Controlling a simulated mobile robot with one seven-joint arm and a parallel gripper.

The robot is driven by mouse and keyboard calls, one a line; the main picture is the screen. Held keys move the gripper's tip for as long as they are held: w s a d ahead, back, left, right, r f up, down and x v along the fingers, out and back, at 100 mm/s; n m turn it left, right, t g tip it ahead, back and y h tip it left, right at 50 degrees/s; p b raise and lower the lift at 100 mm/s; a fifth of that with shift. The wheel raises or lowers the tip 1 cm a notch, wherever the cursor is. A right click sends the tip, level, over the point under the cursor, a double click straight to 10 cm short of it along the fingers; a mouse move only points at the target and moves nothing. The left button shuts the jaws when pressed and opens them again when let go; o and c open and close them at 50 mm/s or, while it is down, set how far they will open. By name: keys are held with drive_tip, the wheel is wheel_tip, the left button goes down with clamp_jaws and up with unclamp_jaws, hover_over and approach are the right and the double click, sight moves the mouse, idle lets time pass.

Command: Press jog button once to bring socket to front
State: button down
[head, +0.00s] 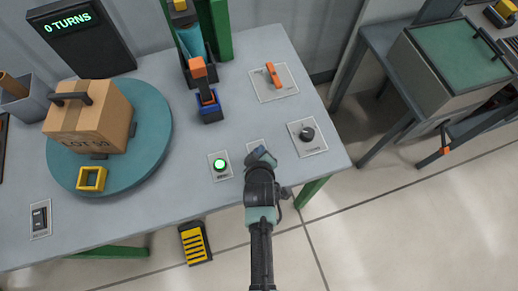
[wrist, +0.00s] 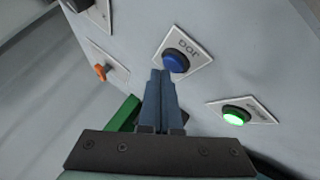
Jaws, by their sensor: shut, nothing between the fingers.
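The jog button (wrist: 177,61) is a round blue cap on a white plate marked JOG in the wrist view. In the head view only a corner of its plate (head: 254,145) shows; my gripper hides most of it. My gripper (head: 262,153) is shut and empty above the table's front right part. In the wrist view its fingertips (wrist: 160,73) are just beside the blue cap; I cannot tell whether they touch it. A yellow square frame (head: 91,168), probably the socket, is at the front of the teal turntable (head: 150,100).
A lit green button (head: 220,165) is left of my gripper and a black knob (head: 307,134) right of it. An orange-handled switch (head: 273,76) is farther back. A cardboard box (head: 105,122) stands on the turntable. The display (head: 68,22) reads 0 TURNS.

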drive_tip(key=shift+r, duration=0.3)
wheel_tip(320, 180, up, 5)
drive_tip(key=p, duration=0.4)
drive_tip(key=shift+p, duration=0.4)
idle(0.6)
